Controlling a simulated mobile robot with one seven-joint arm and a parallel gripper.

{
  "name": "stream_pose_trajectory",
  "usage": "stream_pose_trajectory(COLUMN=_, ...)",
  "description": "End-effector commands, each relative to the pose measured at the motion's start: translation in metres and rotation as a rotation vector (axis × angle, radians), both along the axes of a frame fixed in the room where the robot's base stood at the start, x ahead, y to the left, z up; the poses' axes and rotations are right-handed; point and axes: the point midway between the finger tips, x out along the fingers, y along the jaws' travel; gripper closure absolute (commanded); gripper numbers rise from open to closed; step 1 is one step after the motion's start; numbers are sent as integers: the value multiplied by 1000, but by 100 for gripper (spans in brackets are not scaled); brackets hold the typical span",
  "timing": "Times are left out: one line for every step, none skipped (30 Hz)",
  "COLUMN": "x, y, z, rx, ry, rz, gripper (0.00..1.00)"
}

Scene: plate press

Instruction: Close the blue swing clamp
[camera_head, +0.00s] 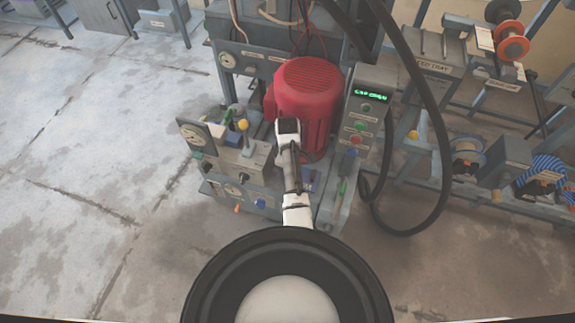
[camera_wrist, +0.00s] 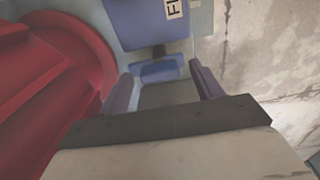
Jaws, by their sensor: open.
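In the wrist view a small blue bar (camera_wrist: 162,72) lies between the fingertips of my gripper (camera_wrist: 162,82). A larger blue block (camera_wrist: 140,25) with a partly cut-off white label sits just beyond it. These look like parts of the blue swing clamp, but I cannot tell which part swings. The fingers are spread on either side of the bar, with gaps showing. In the head view, a blue part (camera_head: 311,180) shows beside my arm at the machine's front. My fingers are hidden there behind my arm.
A large red motor (camera_head: 308,92) stands close behind my arm; it fills the left of the wrist view (camera_wrist: 45,85). A control box (camera_head: 364,115) with coloured buttons and a black hose (camera_head: 440,130) are to the right.

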Motion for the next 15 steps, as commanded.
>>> stream_pose_trajectory(x=0, y=0, z=-1, rx=0, ry=0, rz=0, gripper=35)
stream_pose_trajectory(x=0, y=0, z=-1, rx=0, ry=0, rz=0, gripper=35)
stream_pose_trajectory(x=0, y=0, z=-1, rx=0, ry=0, rz=0, gripper=35)
stream_pose_trajectory(x=0, y=0, z=-1, rx=0, ry=0, rz=0, gripper=35)
stream_pose_trajectory(x=0, y=0, z=-1, rx=0, ry=0, rz=0, gripper=35)
stream_pose_trajectory(x=0, y=0, z=-1, rx=0, ry=0, rz=0, gripper=35)
stream_pose_trajectory(x=0, y=0, z=-1, rx=0, ry=0, rz=0, gripper=35)
stream_pose_trajectory(x=0, y=0, z=-1, rx=0, ry=0, rz=0, gripper=37)
stream_pose_trajectory(x=0, y=0, z=-1, rx=0, ry=0, rz=0, gripper=42)
stream_pose_trajectory(x=0, y=0, z=-1, rx=0, ry=0, rz=0, gripper=46)
stream_pose_trajectory(x=0, y=0, z=-1, rx=0, ry=0, rz=0, gripper=50)
stream_pose_trajectory(x=0, y=0, z=-1, rx=0, ry=0, rz=0, gripper=55)
stream_pose_trajectory(x=0, y=0, z=-1, rx=0, ry=0, rz=0, gripper=59)
stream_pose_trajectory(x=0, y=0, z=-1, rx=0, ry=0, rz=0, gripper=63)
stream_pose_trajectory(x=0, y=0, z=-1, rx=0, ry=1, rz=0, gripper=69)
